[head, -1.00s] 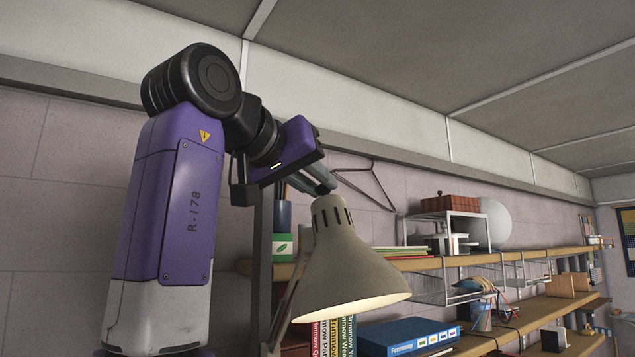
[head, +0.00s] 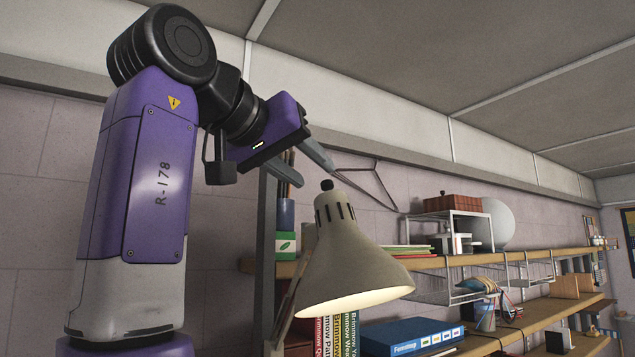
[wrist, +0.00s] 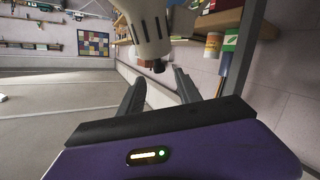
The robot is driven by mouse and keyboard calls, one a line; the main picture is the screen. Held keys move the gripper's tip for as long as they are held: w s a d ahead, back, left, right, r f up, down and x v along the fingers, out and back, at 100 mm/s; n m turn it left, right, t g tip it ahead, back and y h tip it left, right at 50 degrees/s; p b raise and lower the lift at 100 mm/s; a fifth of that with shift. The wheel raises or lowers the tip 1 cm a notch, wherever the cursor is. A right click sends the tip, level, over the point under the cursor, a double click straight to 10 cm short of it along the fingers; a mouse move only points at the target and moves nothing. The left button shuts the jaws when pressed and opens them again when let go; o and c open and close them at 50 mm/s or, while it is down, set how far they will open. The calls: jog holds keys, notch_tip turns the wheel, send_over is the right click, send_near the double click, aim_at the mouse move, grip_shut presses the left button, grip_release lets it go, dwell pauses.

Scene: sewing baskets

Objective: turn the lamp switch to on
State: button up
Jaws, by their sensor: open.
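The desk lamp has a cream bell-shaped shade (head: 352,262), tilted, with dark slots near its narrow top. The shade's inside looks bright. A small black knob, the lamp switch (head: 327,185), sits on top of the shade; it also shows in the wrist view (wrist: 158,66). My gripper (head: 316,174) is open and empty at the upper left of the knob. In the wrist view my two fingers (wrist: 159,82) are spread apart, and the knob appears beyond the tips, roughly between them. I see no contact. The knob's setting cannot be read.
A wooden shelf (head: 415,263) with books, a green-labelled container (head: 285,245) and wire racks runs along the wall behind the lamp. A wire hanger (head: 372,182) hangs on the wall. Blue books (head: 410,337) lie on the lower shelf. The space above the lamp is open.

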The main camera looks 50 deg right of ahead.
jog(key=shift+b+v, duration=0.3)
jog(key=shift+v, duration=1.6)
